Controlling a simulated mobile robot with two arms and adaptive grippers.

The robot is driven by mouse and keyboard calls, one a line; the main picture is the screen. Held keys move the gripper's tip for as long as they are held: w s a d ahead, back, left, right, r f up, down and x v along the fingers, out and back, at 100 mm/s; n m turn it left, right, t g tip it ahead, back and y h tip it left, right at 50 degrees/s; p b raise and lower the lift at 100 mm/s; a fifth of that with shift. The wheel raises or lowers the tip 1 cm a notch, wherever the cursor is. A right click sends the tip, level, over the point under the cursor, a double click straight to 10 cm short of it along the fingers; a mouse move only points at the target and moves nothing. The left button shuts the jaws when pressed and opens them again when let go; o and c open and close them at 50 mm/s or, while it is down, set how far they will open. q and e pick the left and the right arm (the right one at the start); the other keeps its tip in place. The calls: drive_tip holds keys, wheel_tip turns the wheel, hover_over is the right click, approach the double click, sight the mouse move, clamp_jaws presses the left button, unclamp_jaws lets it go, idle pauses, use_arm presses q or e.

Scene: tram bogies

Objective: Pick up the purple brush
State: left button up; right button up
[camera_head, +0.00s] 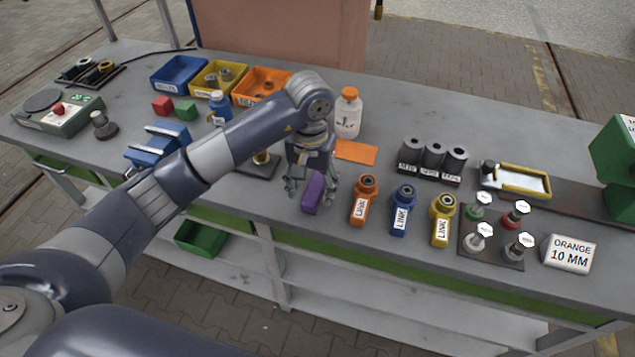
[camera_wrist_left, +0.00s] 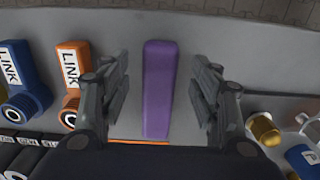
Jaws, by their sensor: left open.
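The purple brush (camera_head: 313,192) lies on the grey workbench near its front edge, partly hidden by my left gripper in the head view. My left gripper (camera_head: 313,196) is open and points down over it. In the left wrist view the purple brush (camera_wrist_left: 158,90) is a long block between the two open fingers (camera_wrist_left: 160,95), with a gap on each side and no contact visible. My right gripper is not in view.
An orange sheet (camera_head: 356,152) and a white bottle (camera_head: 348,113) are behind. A blue vise-like block (camera_head: 157,148) is left.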

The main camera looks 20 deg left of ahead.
sight(312, 194)
use_arm(q)
wheel_tip(312, 194, down, 2)
drive_tip(key=shift+f+p, duration=0.1)
drive_tip(key=shift+p, duration=0.3)
drive_tip(key=shift+w+f, duration=0.1)
drive_tip(key=shift+f, duration=0.4)
drive_tip(key=c, duration=1.2)
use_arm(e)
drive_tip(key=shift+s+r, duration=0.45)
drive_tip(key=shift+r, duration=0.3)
use_arm(q)
drive_tip(key=shift+r, duration=0.15)
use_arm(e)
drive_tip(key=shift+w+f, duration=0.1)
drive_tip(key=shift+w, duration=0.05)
